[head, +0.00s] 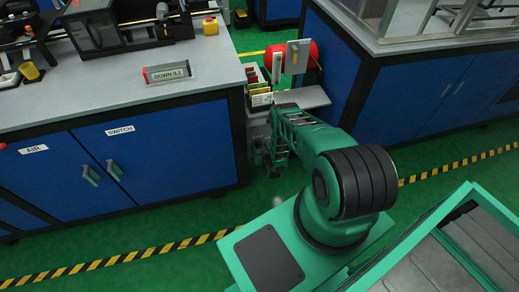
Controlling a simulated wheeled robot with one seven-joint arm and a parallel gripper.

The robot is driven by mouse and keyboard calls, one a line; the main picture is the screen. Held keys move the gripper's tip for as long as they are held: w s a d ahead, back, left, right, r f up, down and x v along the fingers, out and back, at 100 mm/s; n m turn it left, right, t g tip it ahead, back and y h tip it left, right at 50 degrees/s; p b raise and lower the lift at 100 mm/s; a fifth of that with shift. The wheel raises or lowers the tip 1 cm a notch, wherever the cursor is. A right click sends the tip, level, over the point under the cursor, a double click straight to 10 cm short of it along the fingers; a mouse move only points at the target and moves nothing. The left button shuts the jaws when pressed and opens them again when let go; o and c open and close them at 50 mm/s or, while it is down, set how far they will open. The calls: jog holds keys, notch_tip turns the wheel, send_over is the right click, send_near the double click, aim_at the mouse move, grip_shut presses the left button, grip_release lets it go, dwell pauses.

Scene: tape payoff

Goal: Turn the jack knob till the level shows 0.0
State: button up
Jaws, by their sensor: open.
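The level display (166,73) stands on the grey bench top near its front edge and reads "DOWN 0.1". I cannot make out the jack knob; my arm may be hiding it. My gripper (271,167) hangs low beside the right front corner of the blue bench, under a small grey shelf. It is small and dark here. It is open, and I see nothing between its fingers.
The blue bench (158,163) has doors labelled AIR and SWITCH. Another blue bench (440,97) is at right. Green floor is clear in front.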

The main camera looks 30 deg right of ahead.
jog(key=c, duration=1.1)
jog(key=shift+n+h, duration=0.5)
jog(key=o, duration=1.1)
jog(key=v, duration=1)
jog(key=shift+s+a+r, duration=0.15)
jog(key=shift+s+r, duration=0.05)
jog(key=shift+s, duration=0.15)
